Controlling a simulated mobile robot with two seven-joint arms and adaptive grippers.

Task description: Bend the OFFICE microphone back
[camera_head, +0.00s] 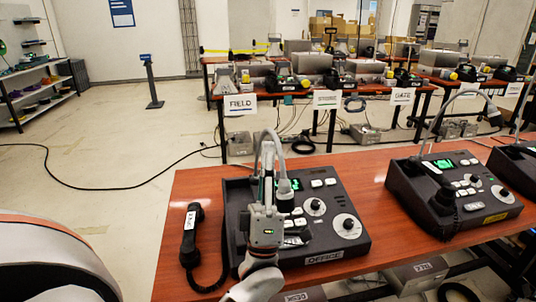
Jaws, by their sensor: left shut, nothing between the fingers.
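The OFFICE console (345,245) is a dark paging phone on the front wooden table, with an OFFICE label on its front edge. Its grey gooseneck microphone (271,134) rises at the console's back left and arches over towards me, with the thick head (285,194) hanging down. My left gripper (266,176) is shut and empty over the console's left part, just left of the microphone head. I cannot tell whether it touches the microphone. It hides part of the console and the gooseneck's lower end. My right gripper is not in view.
A black handset (189,235) lies on the table left of the console, its cord curling in front. A second console (455,190) with its own gooseneck stands to the right. The table (370,168) is bare between them. More tables with labelled equipment stand behind.

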